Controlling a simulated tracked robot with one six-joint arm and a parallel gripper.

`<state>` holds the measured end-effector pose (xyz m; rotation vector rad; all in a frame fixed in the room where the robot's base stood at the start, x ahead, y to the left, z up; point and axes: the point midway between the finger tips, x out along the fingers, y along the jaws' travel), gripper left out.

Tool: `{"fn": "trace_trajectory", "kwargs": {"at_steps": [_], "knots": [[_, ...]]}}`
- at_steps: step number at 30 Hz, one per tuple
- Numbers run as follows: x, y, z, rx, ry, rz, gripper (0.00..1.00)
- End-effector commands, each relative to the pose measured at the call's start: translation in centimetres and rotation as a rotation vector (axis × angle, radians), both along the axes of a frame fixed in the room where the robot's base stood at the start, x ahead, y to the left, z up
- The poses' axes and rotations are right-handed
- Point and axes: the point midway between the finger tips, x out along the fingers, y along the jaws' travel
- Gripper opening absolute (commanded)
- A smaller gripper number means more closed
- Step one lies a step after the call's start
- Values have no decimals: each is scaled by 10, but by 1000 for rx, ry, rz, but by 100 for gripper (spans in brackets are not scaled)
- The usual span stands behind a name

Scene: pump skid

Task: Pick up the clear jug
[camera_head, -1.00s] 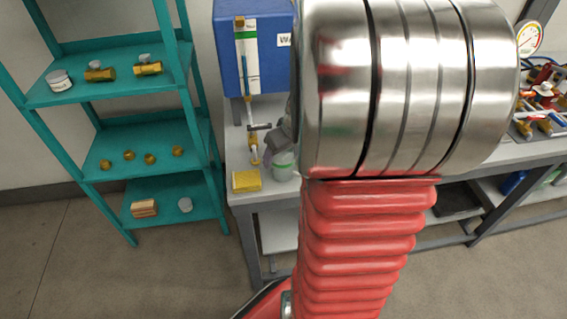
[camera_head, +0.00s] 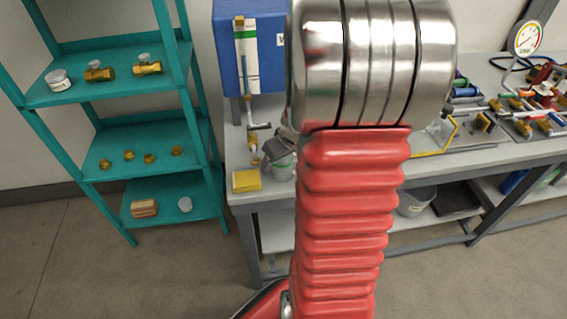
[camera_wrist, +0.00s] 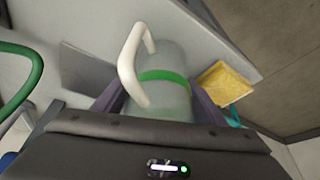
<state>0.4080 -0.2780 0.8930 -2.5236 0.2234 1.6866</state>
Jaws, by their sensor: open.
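The clear jug (camera_head: 284,168) stands on the left end of the grey bench, just right of a yellow sponge. In the wrist view the jug (camera_wrist: 168,62) shows close up, with a green band and a white handle on its left side. My gripper (camera_wrist: 158,97) is open, with one dark finger on each side of the jug's body. I cannot tell whether either finger touches it. In the head view my gripper (camera_head: 280,149) is at the jug and hides its upper part, and my arm covers what lies to the right.
The yellow sponge (camera_head: 246,180) lies at the bench's front left corner. A blue panel (camera_head: 262,50) with a vertical gauge tube stands behind the jug. A teal shelf (camera_head: 150,205) with brass fittings is to the left. Valves and a dial gauge (camera_head: 527,38) crowd the bench's right.

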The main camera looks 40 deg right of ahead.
Motion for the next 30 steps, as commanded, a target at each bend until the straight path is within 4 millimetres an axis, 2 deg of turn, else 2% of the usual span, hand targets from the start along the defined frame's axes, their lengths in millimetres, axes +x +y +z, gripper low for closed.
{"fn": "trace_trajectory", "kwargs": {"at_steps": [5,18,26,30], "knots": [[0,0,0,0,0,0,63],[0,0,0,0,0,0,32],[0,0,1,0,-1,0,32],[1,0,9,-3,-3,2,32]]}}
